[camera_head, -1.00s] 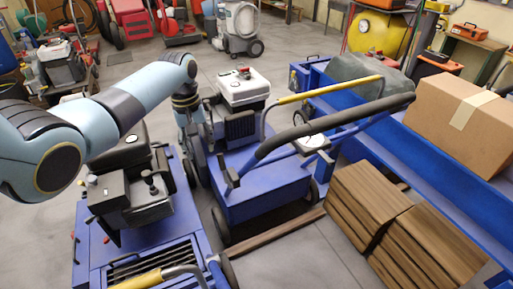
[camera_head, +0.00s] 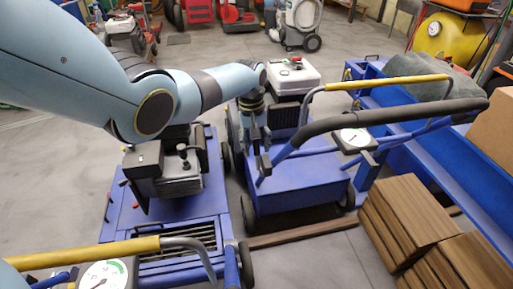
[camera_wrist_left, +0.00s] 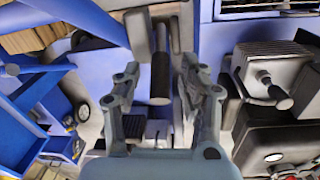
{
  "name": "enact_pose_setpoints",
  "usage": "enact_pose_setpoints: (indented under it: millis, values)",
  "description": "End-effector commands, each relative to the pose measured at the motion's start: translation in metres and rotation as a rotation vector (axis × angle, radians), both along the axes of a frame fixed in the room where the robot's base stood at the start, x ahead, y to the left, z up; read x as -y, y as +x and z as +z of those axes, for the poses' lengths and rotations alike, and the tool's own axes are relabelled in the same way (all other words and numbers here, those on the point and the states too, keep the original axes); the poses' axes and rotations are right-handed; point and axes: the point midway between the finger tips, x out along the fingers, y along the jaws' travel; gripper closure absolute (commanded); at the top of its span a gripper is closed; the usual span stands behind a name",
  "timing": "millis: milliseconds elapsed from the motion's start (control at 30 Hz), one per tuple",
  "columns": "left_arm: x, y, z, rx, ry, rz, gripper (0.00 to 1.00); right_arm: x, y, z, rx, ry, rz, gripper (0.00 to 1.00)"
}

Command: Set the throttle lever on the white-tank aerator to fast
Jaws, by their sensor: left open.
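The white-tank aerator has a white tank (camera_head: 295,78) with a red cap and a blue deck (camera_head: 300,188). It stands right of centre in the head view. My left gripper (camera_head: 260,138) hangs pointing down over its near left side, by the lower end of the push handle; the arm partly hides it. In the left wrist view the open gripper (camera_wrist_left: 160,68) has a dark cylindrical grip (camera_wrist_left: 160,78) on a grey bracket between its fingers, with gaps on both sides. I cannot tell for sure whether this is the throttle lever. My right gripper is not in view.
A second blue aerator with a dark engine (camera_head: 165,170) stands close on the left. Stacked brown boards (camera_head: 405,215) and a blue trailer bed flank that side.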

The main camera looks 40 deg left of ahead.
Motion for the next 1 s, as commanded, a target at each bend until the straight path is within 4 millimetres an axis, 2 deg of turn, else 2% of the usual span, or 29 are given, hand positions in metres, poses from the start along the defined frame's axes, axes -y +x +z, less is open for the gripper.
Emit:
enact_pose_setpoints:
  millis: [233,567,1000]
  values:
    - [0.0003,0.0004,-0.0002,0.001,0.0,0.0,0.58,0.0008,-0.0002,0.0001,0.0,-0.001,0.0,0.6]
    - [0.0003,0.0001,-0.0003,0.001,-0.001,0.0,1.0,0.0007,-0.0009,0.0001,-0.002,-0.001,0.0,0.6]
    - [0.0009,-0.0004,0.0003,0.005,0.004,0.0,1.0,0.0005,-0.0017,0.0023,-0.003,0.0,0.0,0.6]
